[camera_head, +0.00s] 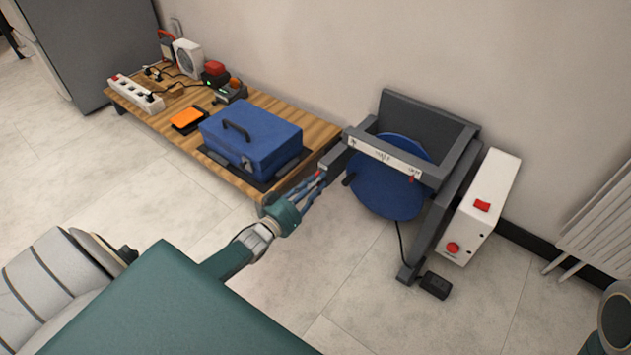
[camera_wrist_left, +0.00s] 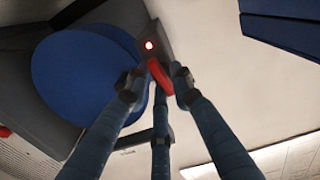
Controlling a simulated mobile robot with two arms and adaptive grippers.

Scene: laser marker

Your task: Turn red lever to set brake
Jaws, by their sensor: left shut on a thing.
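The red lever (camera_wrist_left: 160,78) sticks out from the dark frame beside the blue disc (camera_wrist_left: 85,75) in the left wrist view. Its top shows as a small red spot (camera_head: 321,175) at the left end of the frame's labelled bar in the head view. My left gripper (camera_head: 318,182) reaches this end of the bar. Its blue fingers (camera_wrist_left: 157,85) are closed around the red lever, one on each side and one below. The blue disc (camera_head: 385,195) sits upright inside the dark grey frame (camera_head: 450,185). My right gripper is out of view.
A low wooden table (camera_head: 315,135) with a blue case (camera_head: 250,137), power strip (camera_head: 135,93) and other items stands left of the frame. A white box with red buttons (camera_head: 480,207) stands right of it. The tiled floor in front is mostly clear.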

